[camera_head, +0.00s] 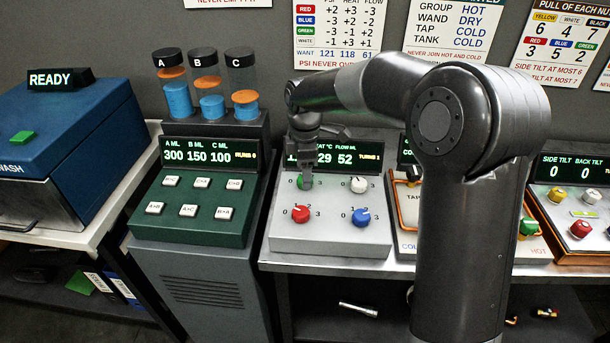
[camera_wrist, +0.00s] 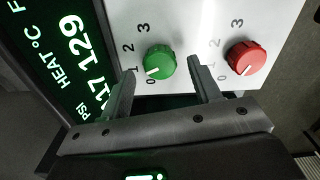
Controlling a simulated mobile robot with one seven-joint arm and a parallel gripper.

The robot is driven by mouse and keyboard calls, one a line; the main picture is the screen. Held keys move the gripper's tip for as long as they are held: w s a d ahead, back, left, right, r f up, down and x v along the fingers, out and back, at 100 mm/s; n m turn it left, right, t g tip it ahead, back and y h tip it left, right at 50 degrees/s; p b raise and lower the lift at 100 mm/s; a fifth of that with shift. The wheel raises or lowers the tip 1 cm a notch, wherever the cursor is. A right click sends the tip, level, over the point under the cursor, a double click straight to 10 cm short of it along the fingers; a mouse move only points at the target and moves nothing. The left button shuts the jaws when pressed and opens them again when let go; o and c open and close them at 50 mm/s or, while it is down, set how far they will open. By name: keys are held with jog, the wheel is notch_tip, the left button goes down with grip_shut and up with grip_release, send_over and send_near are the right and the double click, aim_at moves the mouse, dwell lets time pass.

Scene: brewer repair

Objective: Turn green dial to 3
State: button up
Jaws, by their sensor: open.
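The green dial (camera_wrist: 160,62) sits on a light grey panel (camera_wrist: 190,20) in the wrist view, with marks 0 to 3 around it. Its white pointer lies on the low side, between 0 and 1; I cannot tell exactly which it meets. My gripper (camera_wrist: 163,72) is open, with one finger on each side of the green dial and visible gaps. In the head view my gripper (camera_head: 306,166) hangs over the green dial (camera_head: 304,183), partly hiding it. The panel's display (camera_head: 345,157) is partly covered by my arm; the wrist view shows 117 and 129.
A red dial (camera_wrist: 245,57) is right of the right finger. A white dial (camera_head: 358,184) and blue dial (camera_head: 361,217) share the panel. A wall poster (camera_head: 337,35) lists dial effects and WANT 121 118 61. A green button console (camera_head: 200,190) stands to the left.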

jog(key=shift+f, duration=1)
jog(key=c, duration=1)
